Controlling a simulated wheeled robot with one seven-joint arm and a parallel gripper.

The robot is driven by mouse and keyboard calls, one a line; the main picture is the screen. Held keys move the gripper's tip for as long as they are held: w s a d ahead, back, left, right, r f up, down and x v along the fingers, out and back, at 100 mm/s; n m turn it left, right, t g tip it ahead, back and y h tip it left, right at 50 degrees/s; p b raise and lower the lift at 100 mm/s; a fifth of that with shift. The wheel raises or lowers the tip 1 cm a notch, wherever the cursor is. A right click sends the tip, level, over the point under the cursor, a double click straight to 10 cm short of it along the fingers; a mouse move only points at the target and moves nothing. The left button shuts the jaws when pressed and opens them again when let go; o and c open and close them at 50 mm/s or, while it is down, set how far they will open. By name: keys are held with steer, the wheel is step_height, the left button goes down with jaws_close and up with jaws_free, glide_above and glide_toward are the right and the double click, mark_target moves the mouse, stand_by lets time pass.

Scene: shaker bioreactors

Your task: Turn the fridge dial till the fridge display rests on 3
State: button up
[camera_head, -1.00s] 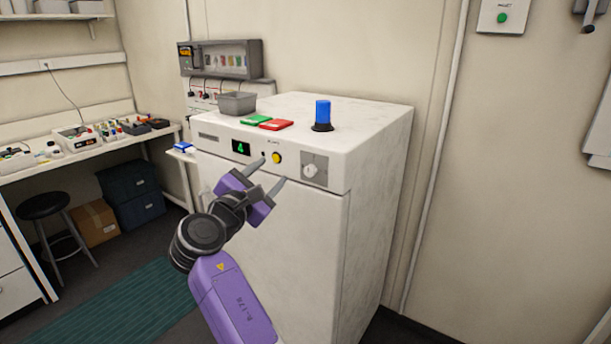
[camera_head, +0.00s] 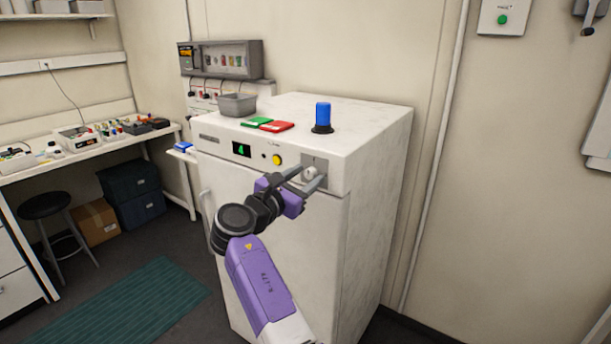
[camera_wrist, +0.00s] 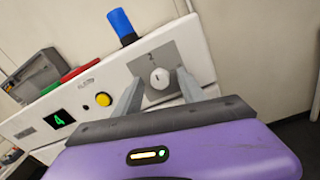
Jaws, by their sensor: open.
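The fridge (camera_head: 270,235) is a white cabinet with a control strip along its upper front. Its display (camera_head: 241,150) shows a green 4, and the wrist view shows the same 4 on the display (camera_wrist: 59,119). The fridge dial (camera_head: 310,173) is a white round knob on a grey square plate at the right end of the strip; it also shows in the wrist view (camera_wrist: 160,78). My gripper (camera_head: 307,177) is open in front of the dial. In the wrist view its fingers (camera_wrist: 158,93) stand on either side of the dial, and I cannot tell if they touch it.
A yellow button (camera_head: 277,160) sits between the display and the dial. On the fridge top are a blue cylinder (camera_head: 322,115), red (camera_head: 277,126) and green (camera_head: 256,122) flat items, and a grey bin (camera_head: 237,105). A workbench (camera_head: 85,155) stands at the left.

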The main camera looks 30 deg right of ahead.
steer(key=shift+w+d, duration=0.1)
steer(key=shift+d, duration=0.1)
steer(key=shift+c, duration=0.5)
jaws_close()
steer(key=shift+m, duration=0.3)
steer(key=m+b, duration=0.3)
steer(key=m, duration=0.1)
steer(key=shift+f, duration=0.25)
steer(key=shift+m+b, duration=1.6)
steer(key=shift+m, duration=0.4)
steer(key=shift+r, duration=0.1)
